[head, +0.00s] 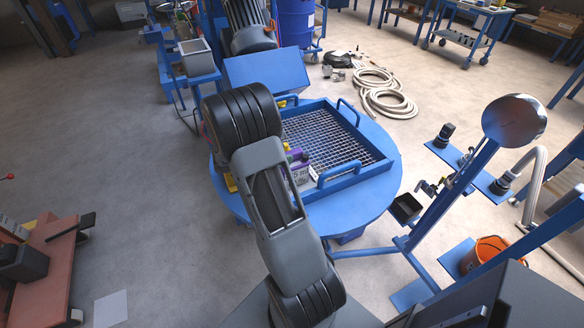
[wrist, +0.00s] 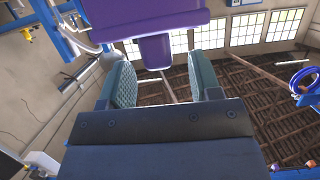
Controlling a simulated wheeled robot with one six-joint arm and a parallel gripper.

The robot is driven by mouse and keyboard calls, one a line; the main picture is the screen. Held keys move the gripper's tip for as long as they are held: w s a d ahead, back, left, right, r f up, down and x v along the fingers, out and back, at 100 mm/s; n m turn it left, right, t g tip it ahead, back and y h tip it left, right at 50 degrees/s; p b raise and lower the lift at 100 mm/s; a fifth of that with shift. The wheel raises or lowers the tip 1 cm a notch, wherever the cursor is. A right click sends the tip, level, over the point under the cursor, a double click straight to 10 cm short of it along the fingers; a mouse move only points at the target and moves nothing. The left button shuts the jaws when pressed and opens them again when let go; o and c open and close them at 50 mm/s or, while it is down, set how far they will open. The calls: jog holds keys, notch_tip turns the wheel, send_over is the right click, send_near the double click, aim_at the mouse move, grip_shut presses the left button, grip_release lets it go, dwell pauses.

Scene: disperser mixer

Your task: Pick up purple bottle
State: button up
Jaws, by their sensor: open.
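The purple bottle (head: 294,154) with a pale label stands at the near left part of the blue mesh-floored tray (head: 378,166); my arm partly covers it in the head view. In the wrist view, which appears upside down, the bottle's purple body (wrist: 140,18) fills the top, with its narrower purple cap pointing down the picture. My gripper (wrist: 162,66) is open, its two green padded fingers on either side of the cap's line. The cap appears near the fingertips, with visible gaps to both fingers. My gripper is hidden behind my arm in the head view.
The tray sits on a round blue table (head: 385,192); its mesh is bare to the right. Blue handles (head: 339,174) rise from the tray rim. A blue stand with a round disc (head: 514,120) is to the right. Hoses (head: 385,95) lie on the floor behind.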

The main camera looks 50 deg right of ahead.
aim_at(292, 152)
jog(key=shift+p+x, duration=0.55)
jog(key=shift+x, duration=1.45)
grip_shut()
